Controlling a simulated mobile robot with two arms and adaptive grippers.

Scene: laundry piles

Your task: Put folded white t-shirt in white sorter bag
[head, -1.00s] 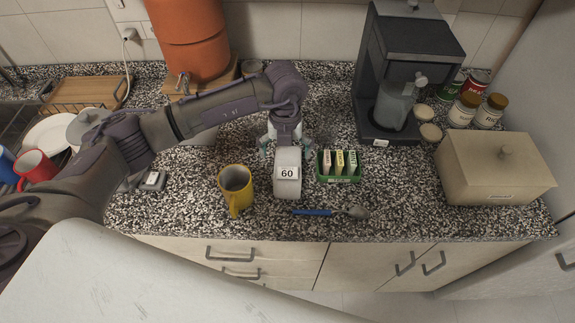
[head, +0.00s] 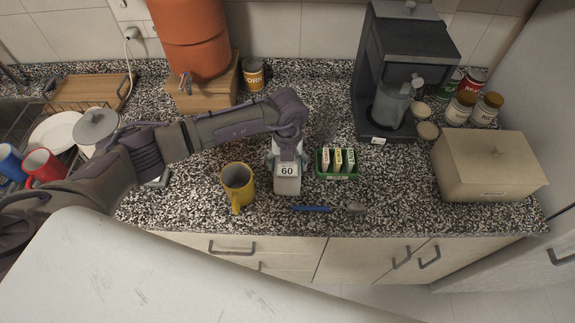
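Neither a folded white t-shirt nor a white sorter bag shows; the view is of a kitchen counter. My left gripper (head: 288,158) points down over a pale grey block-like item labelled 60 (head: 287,184), between a yellow mug and a green holder. The wrist hides the fingers and the back of the item, so I cannot tell whether they grip it. My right gripper is not in view.
The yellow mug (head: 238,186) stands left of the item; the green holder (head: 338,174) with packets is right. A blue-handled utensil (head: 312,209) lies in front. The coffee machine (head: 402,75) and beige box (head: 488,165) stand right. Speckled counter (head: 400,205) is free between.

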